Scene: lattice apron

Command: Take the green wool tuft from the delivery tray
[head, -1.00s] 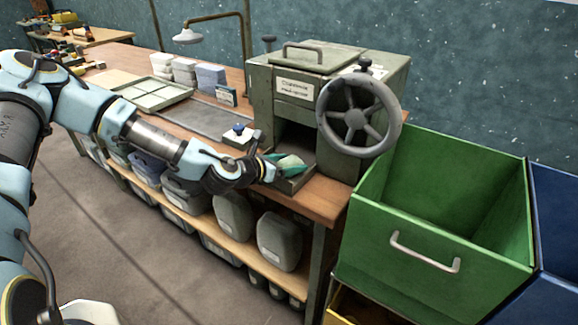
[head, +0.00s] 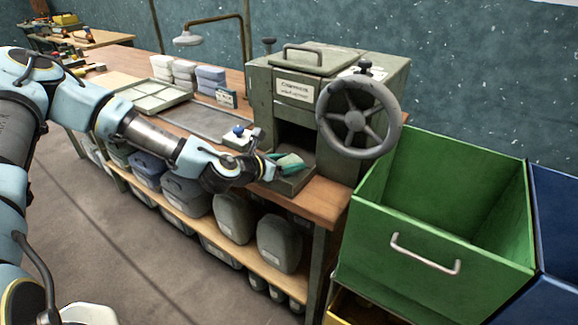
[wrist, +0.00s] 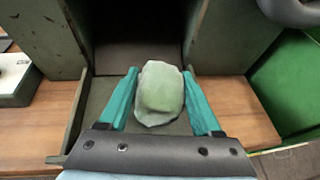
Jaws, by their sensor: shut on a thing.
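The pale green wool tuft (wrist: 160,93) lies at the delivery tray (wrist: 104,92) in front of the machine's dark opening. My gripper (wrist: 161,76) is shut on the tuft, with one teal finger along each side of it. In the head view my gripper (head: 285,162) reaches in from the left, low over the tray (head: 292,187), and its finger hides much of the tuft. I cannot tell whether the tuft still touches the tray floor.
The grey-green machine (head: 292,110) rises behind the tray, with a large handwheel (head: 356,118) on its front. A green bin (head: 440,235) stands at the right, a blue bin (head: 557,210) beyond it. A small box with a blue knob (head: 240,135) stands left of the tray.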

